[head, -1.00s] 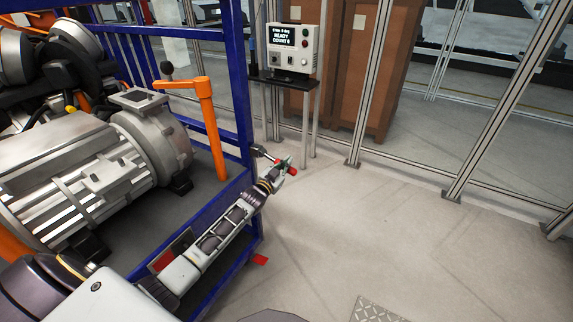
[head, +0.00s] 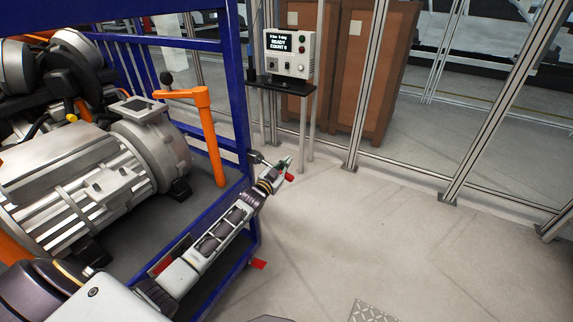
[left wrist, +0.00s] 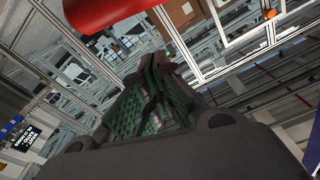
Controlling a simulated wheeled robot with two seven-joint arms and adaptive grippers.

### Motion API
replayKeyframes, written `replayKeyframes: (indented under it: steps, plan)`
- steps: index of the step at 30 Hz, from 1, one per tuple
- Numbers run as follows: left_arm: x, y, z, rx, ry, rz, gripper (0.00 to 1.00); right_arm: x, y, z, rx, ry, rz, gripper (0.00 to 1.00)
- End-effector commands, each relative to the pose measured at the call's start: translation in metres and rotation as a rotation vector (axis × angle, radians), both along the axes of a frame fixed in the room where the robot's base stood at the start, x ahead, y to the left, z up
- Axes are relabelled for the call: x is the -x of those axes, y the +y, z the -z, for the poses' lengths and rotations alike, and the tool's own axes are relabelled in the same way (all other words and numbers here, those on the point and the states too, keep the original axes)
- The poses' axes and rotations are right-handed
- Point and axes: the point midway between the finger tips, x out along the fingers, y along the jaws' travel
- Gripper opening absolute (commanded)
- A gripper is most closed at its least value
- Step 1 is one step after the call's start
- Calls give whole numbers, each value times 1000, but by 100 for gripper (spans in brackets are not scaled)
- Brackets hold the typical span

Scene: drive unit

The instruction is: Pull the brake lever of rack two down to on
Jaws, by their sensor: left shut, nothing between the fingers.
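The brake lever's red grip (head: 289,177) shows at the front right corner post of the blue rack (head: 238,85), just past my left gripper (head: 285,163). A dark metal piece (head: 256,157) shows beside the post; the rod between is mostly hidden by my gripper. My left gripper is shut and empty, its green-padded fingers together in the left wrist view (left wrist: 152,85). There the red grip (left wrist: 105,12) crosses the top left, outside the fingers and apart from their tips. I cannot tell whether the gripper touches the lever elsewhere. My right gripper is out of view.
A grey motor (head: 85,180) and an orange post with a bent arm (head: 209,130) stand on the rack. A red tab (head: 258,264) sticks out low at its corner. A control box (head: 290,52) stands on a small stand behind.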

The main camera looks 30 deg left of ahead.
Motion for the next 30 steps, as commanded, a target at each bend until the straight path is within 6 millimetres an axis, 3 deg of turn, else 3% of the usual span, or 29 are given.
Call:
replayKeyframes:
  steps: [8,20,30]
  plan:
    - [21,2,2,-1,-1,0,0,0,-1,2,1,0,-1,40]
    - [53,5,4,-1,-1,0,0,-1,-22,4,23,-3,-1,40]
    - [79,8,6,0,-1,0,0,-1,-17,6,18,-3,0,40]
